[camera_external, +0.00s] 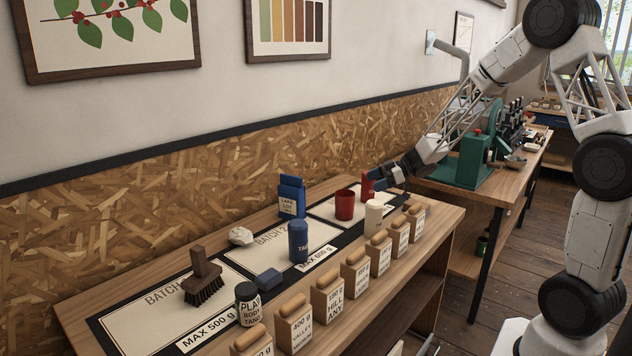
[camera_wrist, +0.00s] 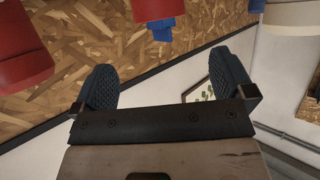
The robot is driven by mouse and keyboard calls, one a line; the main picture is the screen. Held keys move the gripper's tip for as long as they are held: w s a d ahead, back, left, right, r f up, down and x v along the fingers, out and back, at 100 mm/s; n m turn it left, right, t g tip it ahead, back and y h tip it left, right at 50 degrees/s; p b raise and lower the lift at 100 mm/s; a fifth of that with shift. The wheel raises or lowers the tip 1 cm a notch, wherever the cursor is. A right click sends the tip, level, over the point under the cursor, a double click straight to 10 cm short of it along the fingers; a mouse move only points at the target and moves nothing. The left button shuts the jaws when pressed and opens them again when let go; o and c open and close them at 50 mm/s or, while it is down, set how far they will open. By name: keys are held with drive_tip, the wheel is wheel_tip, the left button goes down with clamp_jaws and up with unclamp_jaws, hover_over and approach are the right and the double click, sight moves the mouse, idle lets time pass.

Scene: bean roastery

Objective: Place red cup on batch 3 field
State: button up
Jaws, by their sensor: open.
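The red cup (camera_external: 345,204) stands upright on the rightmost pale field (camera_external: 322,209) of the black-bordered mat. That field's label is not readable. In the wrist view, which looks upside down, the cup (camera_wrist: 153,9) appears at the top centre, with a blue thing behind it. A second red object (camera_external: 367,184) stands behind and right of the cup; it is probably the large red shape (camera_wrist: 20,50) at the left of the wrist view. My gripper (camera_external: 386,181) is open, to the right of both red objects. Nothing is between its fingers (camera_wrist: 163,85).
A cream cylinder (camera_external: 373,215) stands in front of the cup. Several labelled wooden blocks (camera_external: 380,252) line the front edge. The blue bag (camera_external: 291,197), blue cylinder (camera_external: 298,241), crumpled white piece (camera_external: 241,236), brush (camera_external: 203,278) and dark jar (camera_external: 248,304) stand further left.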

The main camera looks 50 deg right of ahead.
idle(0.3)
drive_tip(key=s+a+r+m+t+h, duration=0.2)
drive_tip(key=s+r+m+h, duration=0.5)
drive_tip(key=r+h, duration=0.5)
drive_tip(key=s+a+g, duration=0.3)
drive_tip(key=s+a, duration=0.1)
drive_tip(key=s, duration=0.6)
drive_tip(key=s+a+m+g+y, duration=0.1)
drive_tip(key=s+a+g, duration=0.2)
drive_tip(key=s, duration=0.8)
drive_tip(key=s+a+r+m+g+y, duration=0.1)
drive_tip(key=s+a+g, duration=0.2)
drive_tip(key=s, duration=0.8)
drive_tip(key=shift+a, duration=1)
drive_tip(key=shift+r, duration=0.1)
drive_tip(key=shift+c, duration=0.8)
